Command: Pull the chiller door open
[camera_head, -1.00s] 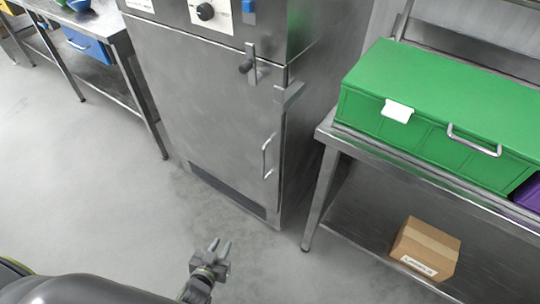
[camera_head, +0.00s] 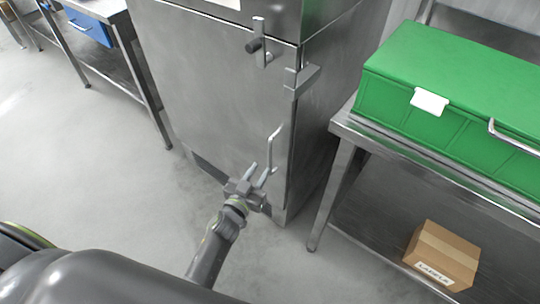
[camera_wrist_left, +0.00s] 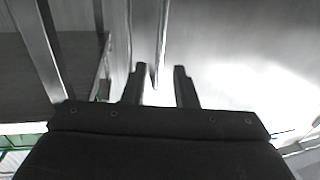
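The chiller door (camera_head: 215,90) is a grey steel panel and looks shut. A thin upright bar handle (camera_head: 273,143) stands off the door's lower right side. My left gripper (camera_head: 260,170) is at the lower part of this handle, its two fingers pointing up and apart. In the left wrist view the open fingers (camera_wrist_left: 160,75) have a bright bar, the handle (camera_wrist_left: 163,40), in line with the gap between them. I cannot tell whether they touch it. My right gripper is out of view.
A latch lever (camera_head: 258,45) and a bracket (camera_head: 303,78) sit higher on the chiller's right side. A steel table (camera_head: 345,130) with a green box (camera_head: 450,85) stands close on the right, a cardboard box (camera_head: 440,255) on its lower shelf. The floor (camera_head: 90,180) at left is clear.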

